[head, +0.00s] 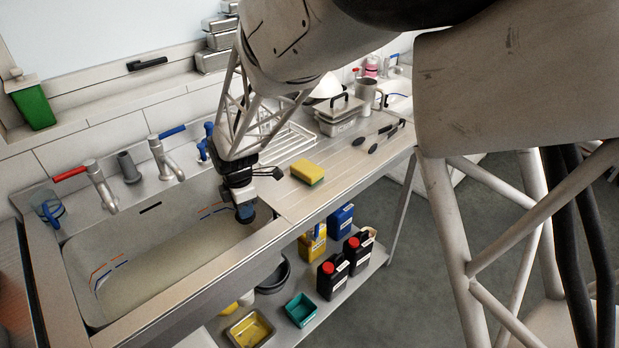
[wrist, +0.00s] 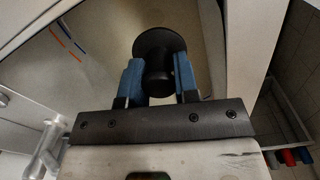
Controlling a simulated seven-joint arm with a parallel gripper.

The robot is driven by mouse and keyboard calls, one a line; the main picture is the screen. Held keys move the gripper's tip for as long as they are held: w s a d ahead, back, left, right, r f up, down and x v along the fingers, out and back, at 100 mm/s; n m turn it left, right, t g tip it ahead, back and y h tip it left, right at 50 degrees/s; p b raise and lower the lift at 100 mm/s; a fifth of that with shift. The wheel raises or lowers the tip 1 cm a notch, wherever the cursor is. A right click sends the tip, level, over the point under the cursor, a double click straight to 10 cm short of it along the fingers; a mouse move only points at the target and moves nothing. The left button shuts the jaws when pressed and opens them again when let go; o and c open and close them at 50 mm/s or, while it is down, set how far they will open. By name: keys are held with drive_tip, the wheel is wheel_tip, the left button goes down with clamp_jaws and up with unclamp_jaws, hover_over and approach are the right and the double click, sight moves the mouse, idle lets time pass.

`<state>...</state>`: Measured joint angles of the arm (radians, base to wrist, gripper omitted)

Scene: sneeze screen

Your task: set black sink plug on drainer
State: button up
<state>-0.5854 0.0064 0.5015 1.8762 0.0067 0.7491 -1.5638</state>
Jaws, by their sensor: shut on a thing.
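The black sink plug (wrist: 158,45) is held between the blue fingers of my gripper (wrist: 155,80) in the wrist view; its round disc shows beyond the fingertips. In the head view my gripper (head: 245,211) is at the right end of the sink basin (head: 150,268), close to the basin's right edge, with the dark plug at its tip. The height of the plug over the basin is hard to tell. The drainer (head: 345,160) is the ribbed steel surface to the right of the basin.
A yellow sponge (head: 307,172) lies on the drainer near my gripper. A wire rack (head: 288,145), a lidded steel container (head: 340,115) and black-handled utensils (head: 386,136) are further back. Taps (head: 165,158) stand behind the basin. The drainer's front strip is clear.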

drive_tip(key=s+d+r+m, duration=0.1)
drive_tip(key=s+d+r, duration=0.1)
drive_tip(key=d, duration=0.6)
drive_tip(key=s+d+r+m, duration=0.1)
drive_tip(key=s+d+r, duration=0.1)
drive_tip(key=d+r, duration=0.2)
drive_tip(key=d, duration=0.3)
drive_tip(key=shift+s+d, duration=0.3)
drive_tip(key=shift+d, duration=0.05)
drive_tip(key=shift+w+a, duration=0.1)
drive_tip(key=w+a, duration=0.2)
drive_tip(key=w, duration=0.3)
drive_tip(key=w+a+f, duration=0.1)
drive_tip(key=w+a, duration=0.1)
drive_tip(key=w, duration=0.2)
drive_tip(key=w+a, duration=0.2)
drive_tip(key=w, duration=0.3)
drive_tip(key=shift+w+f, duration=0.25)
drive_tip(key=shift+w, duration=0.1)
drive_tip(key=shift+f, duration=0.15)
drive_tip(key=shift+f, duration=1.65)
drive_tip(key=shift+f, duration=0.15)
